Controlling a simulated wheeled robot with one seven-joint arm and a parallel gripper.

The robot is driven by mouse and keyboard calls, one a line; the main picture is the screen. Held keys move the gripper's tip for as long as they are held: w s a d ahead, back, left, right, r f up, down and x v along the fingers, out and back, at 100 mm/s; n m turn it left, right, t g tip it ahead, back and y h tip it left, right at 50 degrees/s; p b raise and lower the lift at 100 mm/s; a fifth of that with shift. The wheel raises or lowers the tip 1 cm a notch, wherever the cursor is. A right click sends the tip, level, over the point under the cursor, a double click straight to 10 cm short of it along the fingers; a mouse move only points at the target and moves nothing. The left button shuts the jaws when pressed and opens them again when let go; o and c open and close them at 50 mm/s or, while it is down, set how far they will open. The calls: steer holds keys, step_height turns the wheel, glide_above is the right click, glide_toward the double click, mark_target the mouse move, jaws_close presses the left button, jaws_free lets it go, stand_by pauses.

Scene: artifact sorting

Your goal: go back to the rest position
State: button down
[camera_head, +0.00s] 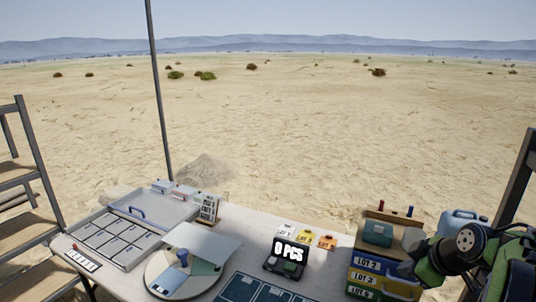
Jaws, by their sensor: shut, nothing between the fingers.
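My arm (470,246), with black and green links, is folded at the right edge of the head view. It stands beside and partly in front of the stacked lot drawers. My gripper cannot be made out there. No held object shows.
Shelving (25,205) stands left. A pole (158,90) rises behind the table.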

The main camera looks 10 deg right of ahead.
steer(key=s+a+r+m, duration=0.1)
steer(key=s+a+r, duration=0.15)
steer(key=a, duration=0.45)
steer(key=s+a+r+m, duration=0.1)
steer(key=a+r, duration=0.2)
steer(key=a, duration=0.3)
steer(key=s+a+m+p, duration=0.1)
steer(key=s+a+m, duration=0.2)
steer(key=s+a, duration=0.2)
steer(key=s+a+m+g+p, duration=0.1)
steer(key=s+a+m, duration=0.2)
steer(key=s, duration=0.9)
steer(key=a, duration=0.3)
steer(key=shift+s+a+f+g+h, duration=0.2)
steer(key=shift+s+f+g+h, duration=0.1)
steer(key=shift+h, duration=0.1)
